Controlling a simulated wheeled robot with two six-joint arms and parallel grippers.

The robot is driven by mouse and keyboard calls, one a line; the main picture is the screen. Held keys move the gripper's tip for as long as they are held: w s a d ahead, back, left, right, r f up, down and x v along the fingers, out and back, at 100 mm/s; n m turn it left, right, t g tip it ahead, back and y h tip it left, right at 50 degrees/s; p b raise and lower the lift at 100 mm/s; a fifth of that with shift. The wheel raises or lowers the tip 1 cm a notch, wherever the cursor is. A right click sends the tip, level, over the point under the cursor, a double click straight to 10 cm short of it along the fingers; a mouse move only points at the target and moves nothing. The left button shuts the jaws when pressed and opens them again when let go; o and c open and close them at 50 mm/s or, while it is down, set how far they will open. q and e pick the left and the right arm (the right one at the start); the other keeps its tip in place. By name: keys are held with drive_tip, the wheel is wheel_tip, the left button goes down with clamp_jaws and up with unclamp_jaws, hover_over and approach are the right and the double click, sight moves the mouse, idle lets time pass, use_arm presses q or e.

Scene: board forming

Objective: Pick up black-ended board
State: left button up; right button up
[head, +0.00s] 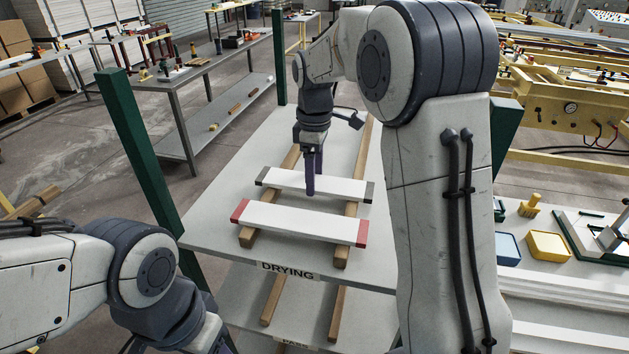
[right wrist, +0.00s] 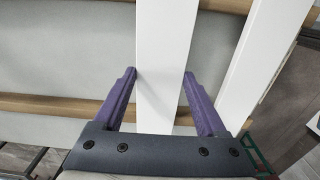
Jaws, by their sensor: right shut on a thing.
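The black-ended board (head: 343,186), white with dark ends, lies across two wooden rails on the shelf labelled DRYING. My right gripper (head: 311,190) points down over the middle of this board. In the right wrist view its two purple fingers (right wrist: 160,75) are on the two long edges of the white board (right wrist: 163,35), shut on it. The board still appears level at the rails; I cannot tell any gap beneath it. My left arm shows at the lower left of the head view, its gripper outside the frame.
A white board with red ends (head: 300,223) lies parallel and close in front on the same rails; its white face is also in the right wrist view (right wrist: 243,75). The drying shelf (head: 215,235) has green posts (head: 140,150) at its corners. A lower shelf lies beneath.

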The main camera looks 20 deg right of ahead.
drive_tip(key=shift+r, duration=0.15)
drive_tip(key=shift+r, duration=0.35)
wheel_tip(320, 180, up, 9)
drive_tip(key=b, duration=0.1)
drive_tip(key=o, duration=0.6)
drive_tip(key=shift+c, duration=0.2)
drive_tip(key=c, duration=0.6)
drive_tip(key=shift+o, duration=0.2)
wheel_tip(320, 180, down, 4)
drive_tip(key=b, duration=0.4)
drive_tip(key=shift+r, duration=0.2)
